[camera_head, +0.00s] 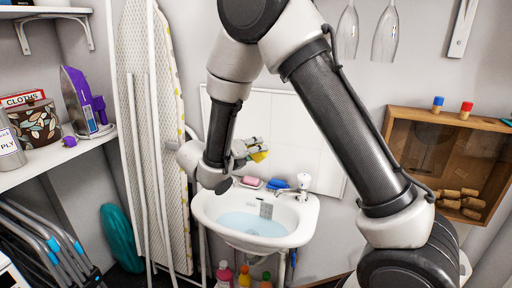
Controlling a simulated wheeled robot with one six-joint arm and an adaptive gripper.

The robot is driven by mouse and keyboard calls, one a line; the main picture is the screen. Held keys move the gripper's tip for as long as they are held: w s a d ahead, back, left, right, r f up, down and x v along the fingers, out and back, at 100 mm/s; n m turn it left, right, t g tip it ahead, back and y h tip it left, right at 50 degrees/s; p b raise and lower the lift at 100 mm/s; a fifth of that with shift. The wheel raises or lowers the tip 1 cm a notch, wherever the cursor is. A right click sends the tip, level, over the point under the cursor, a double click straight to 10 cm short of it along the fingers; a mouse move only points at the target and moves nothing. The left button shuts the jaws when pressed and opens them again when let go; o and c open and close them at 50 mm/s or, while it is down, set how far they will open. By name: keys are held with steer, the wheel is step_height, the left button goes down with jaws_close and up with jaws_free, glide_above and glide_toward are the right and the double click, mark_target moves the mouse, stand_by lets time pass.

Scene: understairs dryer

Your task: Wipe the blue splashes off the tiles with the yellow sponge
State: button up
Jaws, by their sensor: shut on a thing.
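My gripper (252,151) is in front of the white tiles (305,135) on the wall above the sink. It is shut on the yellow sponge (260,156), of which only a small part shows beyond the fingers. I cannot tell whether the sponge touches the tiles. No blue splash shows on the part of the tiles I can see. My arm hides part of the left and upper tiles.
Below is a white sink (204,213) with bluish water, a tap (303,184), a pink bar (250,182) and a blue block (278,184) on its back rim. An ironing board (150,120) leans at left. A wooden cabinet (400,118) hangs at right.

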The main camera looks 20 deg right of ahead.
steer(key=shift+s+a, duration=0.1)
steer(key=shift+s+a, duration=0.45)
steer(key=shift+s, duration=0.15)
steer(key=shift+s+a, duration=0.4)
steer(key=shift+s, duration=0.2)
